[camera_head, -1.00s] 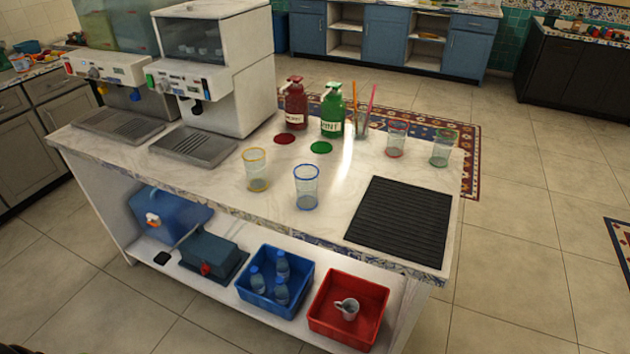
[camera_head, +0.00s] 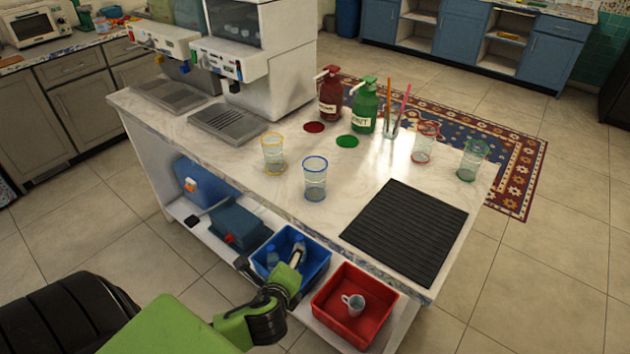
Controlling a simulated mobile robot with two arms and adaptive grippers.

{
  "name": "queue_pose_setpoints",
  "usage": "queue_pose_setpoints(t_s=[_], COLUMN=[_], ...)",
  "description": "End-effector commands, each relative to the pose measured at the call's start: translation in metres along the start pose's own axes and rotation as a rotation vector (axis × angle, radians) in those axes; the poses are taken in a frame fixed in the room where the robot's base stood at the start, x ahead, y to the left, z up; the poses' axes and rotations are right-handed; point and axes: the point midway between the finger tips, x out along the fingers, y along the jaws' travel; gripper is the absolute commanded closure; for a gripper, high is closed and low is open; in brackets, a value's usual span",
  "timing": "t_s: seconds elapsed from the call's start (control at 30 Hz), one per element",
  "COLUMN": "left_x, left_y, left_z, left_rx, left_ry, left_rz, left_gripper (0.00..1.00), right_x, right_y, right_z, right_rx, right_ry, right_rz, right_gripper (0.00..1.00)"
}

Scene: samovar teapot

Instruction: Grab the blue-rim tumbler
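The blue-rim tumbler (camera_head: 314,180) is a clear ribbed glass standing upright near the front edge of the white marble counter (camera_head: 250,190). A yellow-rim tumbler (camera_head: 272,155) stands just left of it. A red-rim tumbler (camera_head: 423,145) and a green-rim tumbler (camera_head: 472,161) stand farther right. My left arm, green and black, comes in from the lower left. Its gripper end (camera_head: 290,272) is in front of the counter, below the tumbler and overlapping the blue bin in the picture. It is apart from the tumbler; its fingers are unclear. My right gripper is not in view.
A black ribbed mat (camera_head: 406,230) lies right of the tumbler. Red (camera_head: 329,95) and green (camera_head: 365,108) pump bottles and a cup of sticks (camera_head: 391,124) stand behind. Drink machines (camera_head: 265,70) fill the left. Below are a blue bin (camera_head: 318,262) and red bin (camera_head: 375,325).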

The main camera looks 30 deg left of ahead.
Motion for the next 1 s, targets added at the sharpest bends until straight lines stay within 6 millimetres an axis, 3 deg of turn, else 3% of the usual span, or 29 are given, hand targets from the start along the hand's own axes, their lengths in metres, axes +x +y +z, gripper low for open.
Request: queue_pose_setpoints(t_s=[0.03, 0.1, 0.2, 0.3, 0.47, 0.8, 1.0], left_x=[-0.014, -0.036, -0.067, -0.082, -0.083, -0.031, -0.015], left_y=[-0.040, -0.086, -0.133, -0.158, -0.176, -0.210, -0.219], left_z=[0.021, 0.044, 0.065, 0.075, 0.079, 0.087, 0.088], left_rx=[0.180, 0.416, 0.678, 0.871, 1.020, 1.028, 1.028], left_ry=[-0.050, -0.137, -0.260, -0.356, -0.429, -0.435, -0.431], left_rz=[-0.106, -0.225, -0.346, -0.415, -0.457, -0.457, -0.458], left_gripper=[0.40, 0.40, 0.40, 0.40, 0.40, 0.40, 0.40], right_x=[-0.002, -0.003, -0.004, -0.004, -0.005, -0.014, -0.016], right_y=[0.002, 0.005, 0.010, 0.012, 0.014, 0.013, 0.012], right_z=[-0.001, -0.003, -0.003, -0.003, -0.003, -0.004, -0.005], right_rx=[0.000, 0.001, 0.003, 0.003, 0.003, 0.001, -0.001], right_ry=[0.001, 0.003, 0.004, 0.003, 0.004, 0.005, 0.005], right_rz=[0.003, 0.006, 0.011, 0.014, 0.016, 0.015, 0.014], right_gripper=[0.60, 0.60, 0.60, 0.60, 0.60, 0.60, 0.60])
